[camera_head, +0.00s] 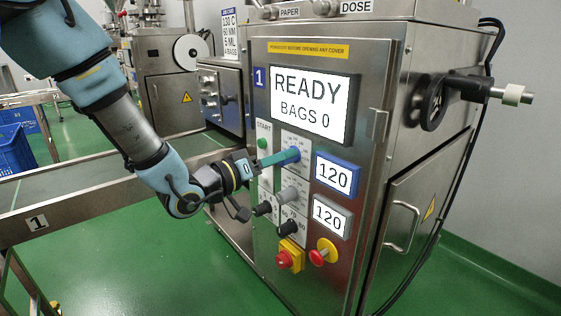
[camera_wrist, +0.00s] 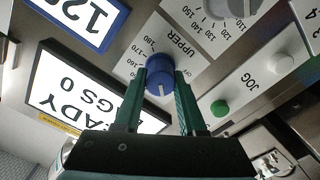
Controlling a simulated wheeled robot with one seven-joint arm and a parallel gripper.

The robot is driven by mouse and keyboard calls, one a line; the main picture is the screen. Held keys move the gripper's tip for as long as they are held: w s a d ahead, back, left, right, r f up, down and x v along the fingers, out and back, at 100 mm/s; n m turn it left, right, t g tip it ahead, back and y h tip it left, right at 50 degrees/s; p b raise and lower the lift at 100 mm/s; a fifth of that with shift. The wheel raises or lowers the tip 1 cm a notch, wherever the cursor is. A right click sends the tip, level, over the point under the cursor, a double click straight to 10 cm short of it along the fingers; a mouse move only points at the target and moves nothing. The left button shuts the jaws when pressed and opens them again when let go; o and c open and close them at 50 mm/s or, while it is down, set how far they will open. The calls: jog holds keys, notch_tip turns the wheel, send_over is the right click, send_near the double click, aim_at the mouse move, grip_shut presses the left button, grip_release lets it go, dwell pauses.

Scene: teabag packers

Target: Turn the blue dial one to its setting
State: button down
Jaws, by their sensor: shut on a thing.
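The blue dial (camera_head: 294,154) is on the front panel of the steel machine marked 1. In the wrist view the blue dial (camera_wrist: 158,68) sits between the two green fingers of my gripper (camera_wrist: 160,82), which are shut on its sides. A white pointer line shows on its face, and a printed scale with the word UPPER surrounds it. In the head view my gripper (camera_head: 283,157) reaches the dial from the left and hides part of it. A blue-framed display (camera_head: 337,176) to its right reads 120.
A grey dial (camera_head: 288,194) and black knobs sit below the blue dial. A grey-framed display (camera_head: 331,215) also reads 120. A green button (camera_head: 263,142) is left. A screen (camera_head: 311,101) reads READY, BAGS 0.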

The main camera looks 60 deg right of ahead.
jog(key=shift+m+b, duration=1.1)
jog(key=shift+m, duration=0.7)
jog(key=shift+c, duration=2.4)
grip_release()
jog(key=shift+a, duration=0.1)
jog(key=v, duration=1)
jog(key=shift+a+p, duration=0.3)
jog(key=shift+p, duration=0.15)
